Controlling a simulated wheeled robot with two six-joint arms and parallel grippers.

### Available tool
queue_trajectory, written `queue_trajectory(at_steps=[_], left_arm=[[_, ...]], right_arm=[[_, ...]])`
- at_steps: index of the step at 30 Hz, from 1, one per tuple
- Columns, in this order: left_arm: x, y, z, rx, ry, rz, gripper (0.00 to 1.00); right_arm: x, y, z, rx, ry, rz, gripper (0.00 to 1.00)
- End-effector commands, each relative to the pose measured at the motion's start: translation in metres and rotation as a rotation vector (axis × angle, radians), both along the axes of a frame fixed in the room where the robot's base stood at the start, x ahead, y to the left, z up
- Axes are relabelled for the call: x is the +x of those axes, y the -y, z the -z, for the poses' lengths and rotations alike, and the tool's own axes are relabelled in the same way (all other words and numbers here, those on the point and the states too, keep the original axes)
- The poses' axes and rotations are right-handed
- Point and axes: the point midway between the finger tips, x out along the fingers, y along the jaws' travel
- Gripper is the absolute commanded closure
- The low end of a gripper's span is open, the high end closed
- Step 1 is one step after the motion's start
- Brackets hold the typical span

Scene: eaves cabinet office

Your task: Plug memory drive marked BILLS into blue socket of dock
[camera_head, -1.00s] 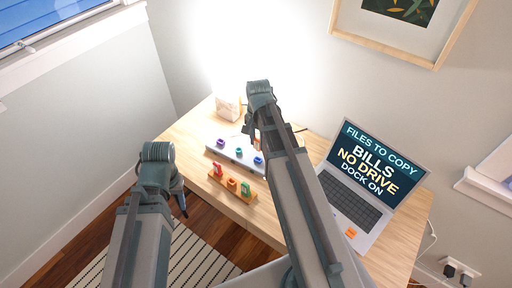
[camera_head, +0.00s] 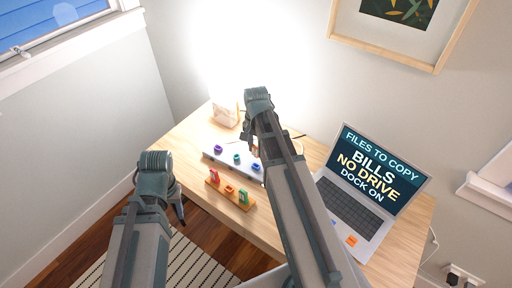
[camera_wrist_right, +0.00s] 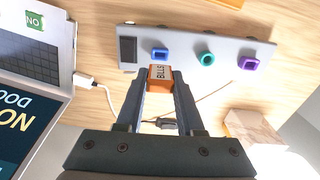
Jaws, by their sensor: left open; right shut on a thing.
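The orange drive marked BILLS (camera_wrist_right: 160,72) is held between the fingertips of my right gripper (camera_wrist_right: 160,84), seen in the right wrist view. The dock, a pale bar (camera_wrist_right: 183,49), has a blue socket (camera_wrist_right: 160,53), a teal socket (camera_wrist_right: 206,58) and a purple socket (camera_wrist_right: 249,64). The drive's far end is close to the blue socket; I cannot tell whether they touch. In the head view the dock (camera_head: 209,154) lies on the desk, and my arm hides the right gripper. My left gripper (camera_head: 180,208) is open and empty, off the desk's front edge.
A yellow-orange rack (camera_head: 222,190) in front of the dock holds a red drive (camera_head: 214,175) and a green drive (camera_head: 243,196). A laptop (camera_head: 376,172) reading "BILLS NO DRIVE DOCK ON" stands at the right. A wooden block (camera_head: 225,115) sits at the back.

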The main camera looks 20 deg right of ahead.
Motion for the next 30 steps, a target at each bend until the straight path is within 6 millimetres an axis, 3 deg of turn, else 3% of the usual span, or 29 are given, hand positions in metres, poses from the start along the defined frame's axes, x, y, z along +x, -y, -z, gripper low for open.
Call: queue_trajectory(at_steps=[6, 12, 30], left_arm=[[0.000, 0.000, 0.026, 0.000, 0.000, 0.000, 0.50], [0.000, 0.000, 0.037, 0.000, 0.000, 0.000, 0.50], [0.000, 0.000, 0.037, 0.000, 0.000, 0.000, 0.50]], right_arm=[[0.000, 0.000, 0.026, 0.000, 0.000, 0.000, 1.00], [0.000, 0.000, 0.037, 0.000, 0.000, 0.000, 1.00], [0.000, 0.000, 0.037, 0.000, 0.000, 0.000, 1.00]])
